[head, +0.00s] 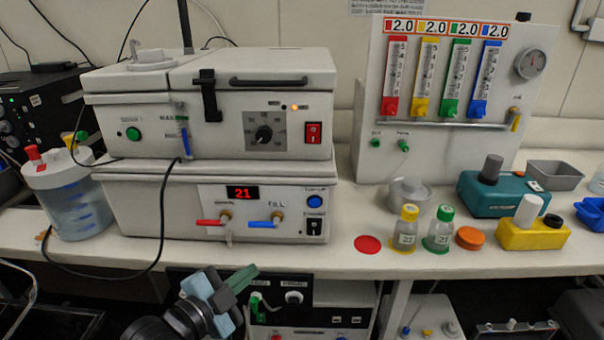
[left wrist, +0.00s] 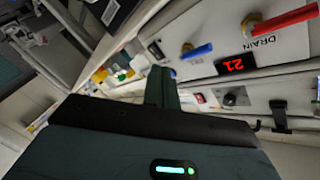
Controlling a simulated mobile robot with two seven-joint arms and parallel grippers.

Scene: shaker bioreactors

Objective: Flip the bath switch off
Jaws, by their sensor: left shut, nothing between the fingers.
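The lower white bath unit (head: 150,205) shows a red "21" display (head: 242,193), which also shows upside down in the left wrist view (left wrist: 236,66). A small black rocker switch (head: 314,227) sits at the right of its panel, under a blue button (head: 314,201). The upper unit (head: 110,115) has a red rocker switch (head: 313,133) and a lit orange lamp. I cannot read which switch is labelled bath. My left gripper (head: 246,279) is shut and empty, below and in front of the bench edge, apart from both switches. My right gripper is out of view.
Red (head: 211,222) and blue (head: 265,224) valve handles stick out of the lower panel. A cable loops down over its left front. Bottles (head: 439,229) and an orange lid (head: 468,238) stand to the right. Equipment sits below the bench near my gripper.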

